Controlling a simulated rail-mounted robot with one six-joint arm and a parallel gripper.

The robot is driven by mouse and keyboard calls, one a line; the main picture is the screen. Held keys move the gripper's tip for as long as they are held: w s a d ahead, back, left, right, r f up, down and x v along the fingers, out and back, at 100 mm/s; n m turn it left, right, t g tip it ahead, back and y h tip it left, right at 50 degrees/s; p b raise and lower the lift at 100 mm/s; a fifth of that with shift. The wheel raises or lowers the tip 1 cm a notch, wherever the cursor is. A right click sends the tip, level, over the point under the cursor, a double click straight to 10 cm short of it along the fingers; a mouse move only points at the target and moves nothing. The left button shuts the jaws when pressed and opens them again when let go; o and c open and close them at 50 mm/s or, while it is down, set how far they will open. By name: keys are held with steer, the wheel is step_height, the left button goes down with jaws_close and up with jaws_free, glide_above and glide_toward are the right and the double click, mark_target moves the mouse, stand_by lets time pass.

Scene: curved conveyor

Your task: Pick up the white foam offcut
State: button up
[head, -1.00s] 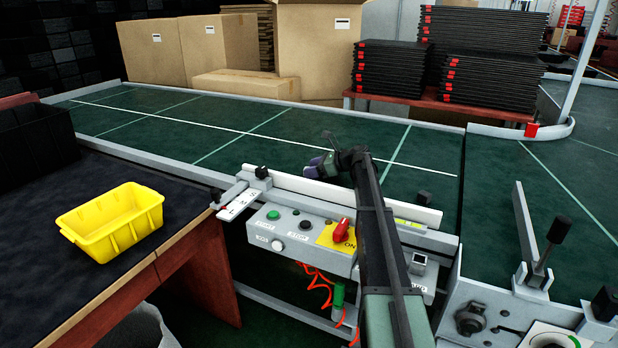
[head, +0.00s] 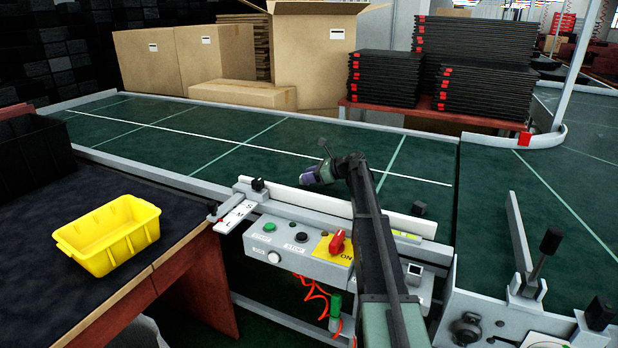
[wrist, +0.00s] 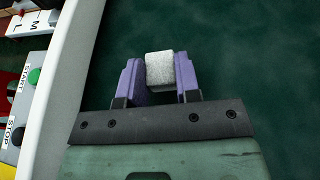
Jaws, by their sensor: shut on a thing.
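The white foam offcut (wrist: 160,70) is a small pale block. In the wrist view it sits between the two purple fingers of my gripper (wrist: 159,82), which is shut on it. In the head view my gripper (head: 308,177) is above the green conveyor, just behind the near rail. The foam cannot be made out in the head view. The wrist view shows only dark green belt beyond the foam.
The near rail (head: 300,198) and the control box (head: 290,246) with buttons and a red switch lie close to my gripper. A yellow bin (head: 108,237) stands on the dark table at left. Cardboard boxes and stacked black trays (head: 385,80) stand behind the belt.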

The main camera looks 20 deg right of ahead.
step_height(320, 180, up, 19)
steer(key=p, duration=1.7)
steer(key=shift+f+p, duration=0.15)
steer(key=shift+p, duration=0.15)
